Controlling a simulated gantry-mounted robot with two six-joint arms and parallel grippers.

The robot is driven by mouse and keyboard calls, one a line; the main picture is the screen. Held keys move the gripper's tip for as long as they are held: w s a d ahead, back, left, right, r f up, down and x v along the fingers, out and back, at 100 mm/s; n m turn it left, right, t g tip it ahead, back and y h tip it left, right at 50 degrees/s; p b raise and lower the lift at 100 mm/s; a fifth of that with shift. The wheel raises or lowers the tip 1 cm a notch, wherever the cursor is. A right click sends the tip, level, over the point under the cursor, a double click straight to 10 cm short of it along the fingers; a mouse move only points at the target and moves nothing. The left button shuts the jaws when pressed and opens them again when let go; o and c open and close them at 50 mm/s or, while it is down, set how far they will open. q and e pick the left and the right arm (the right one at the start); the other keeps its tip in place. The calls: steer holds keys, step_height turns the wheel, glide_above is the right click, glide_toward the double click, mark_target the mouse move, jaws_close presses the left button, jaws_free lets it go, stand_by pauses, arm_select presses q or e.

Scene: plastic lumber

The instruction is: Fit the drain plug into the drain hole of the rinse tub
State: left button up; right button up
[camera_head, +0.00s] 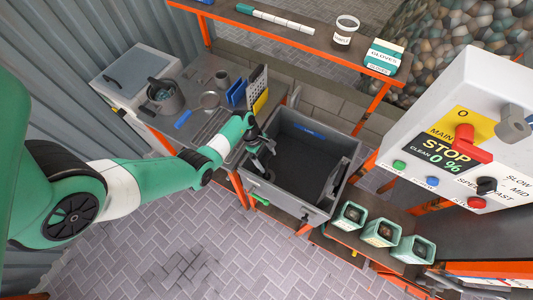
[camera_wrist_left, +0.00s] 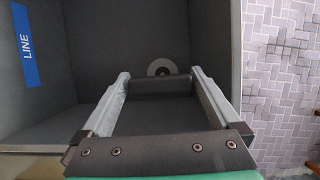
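The grey rinse tub (camera_head: 338,200) stands in the middle of the head view, with a dark interior. My left gripper (camera_head: 264,156) reaches in over the tub's left side. In the left wrist view, its two fingers (camera_wrist_left: 160,85) are wide apart with a dark, wide piece (camera_wrist_left: 160,89) spanning between them; it appears to be the drain plug, held. Just beyond it, a pale ring with a dark centre (camera_wrist_left: 162,67) looks like the drain hole, partly hidden by the held piece. The plug looks apart from the hole; its height above it is unclear. My right gripper is not in view.
The tub's walls surround the left gripper, with a blue LINE label (camera_wrist_left: 26,50) on one wall. A draining bench (camera_head: 205,122) with a pot (camera_head: 165,98) stands left. The control panel (camera_head: 455,135) is at right. Several green containers (camera_head: 382,232) stand on a low shelf.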

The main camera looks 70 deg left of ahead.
arm_select(q)
steer(key=shift+r, duration=0.1)
steer(key=p+v, duration=0.4)
steer(key=v, duration=0.7)
steer(key=shift+r, duration=0.2)
steer(key=shift+a, duration=0.1)
stand_by(0.3)
